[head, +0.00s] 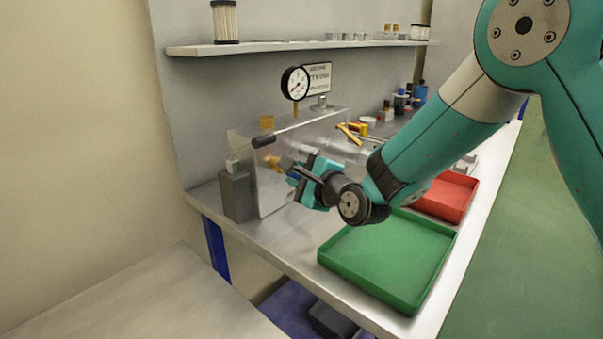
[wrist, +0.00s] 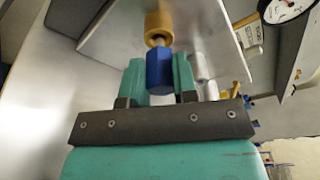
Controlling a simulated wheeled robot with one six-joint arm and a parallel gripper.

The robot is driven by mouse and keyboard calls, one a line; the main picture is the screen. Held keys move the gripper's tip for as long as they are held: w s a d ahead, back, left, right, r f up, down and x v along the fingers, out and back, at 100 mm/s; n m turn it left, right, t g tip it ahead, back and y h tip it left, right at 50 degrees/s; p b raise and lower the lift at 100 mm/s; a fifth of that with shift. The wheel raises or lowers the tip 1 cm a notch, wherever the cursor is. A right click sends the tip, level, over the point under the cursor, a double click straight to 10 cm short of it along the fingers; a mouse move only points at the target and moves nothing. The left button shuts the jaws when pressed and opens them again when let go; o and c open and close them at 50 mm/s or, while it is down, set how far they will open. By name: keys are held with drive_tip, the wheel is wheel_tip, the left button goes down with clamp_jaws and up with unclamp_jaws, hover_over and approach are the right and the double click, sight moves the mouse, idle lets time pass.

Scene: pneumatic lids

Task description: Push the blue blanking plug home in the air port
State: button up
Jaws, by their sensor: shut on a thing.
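The blue blanking plug (wrist: 160,70) is between the teal fingers of my gripper (wrist: 159,82) in the wrist view. My gripper is shut on it. The brass air port (wrist: 158,24) is straight beyond the plug, on the face of the metal box (wrist: 112,30). A short pale metal part shows between plug and port; I cannot tell how deep the plug sits. In the head view my gripper (head: 296,174) is at the right of the box face, close to the brass port (head: 273,163). The plug is mostly hidden there.
A grey block (head: 236,195) stands to the left. A green tray (head: 340,262) and a red tray (head: 462,181) are on the right of the bench.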

drive_tip(key=shift+p+x, duration=0.5)
drive_tip(key=shift+x, duration=0.25)
drive_tip(key=o, duration=1)
drive_tip(key=shift+a+r, duration=0.1)
drive_tip(key=shift+a, duration=0.05)
drive_tip(key=shift+s, duration=0.1)
drive_tip(key=shift+b+v, duration=1.15)
drive_tip(key=shift+v, duration=2.35)
drive_tip(key=shift+b+v, duration=6.75)
drive_tip(key=shift+v, duration=1.9)
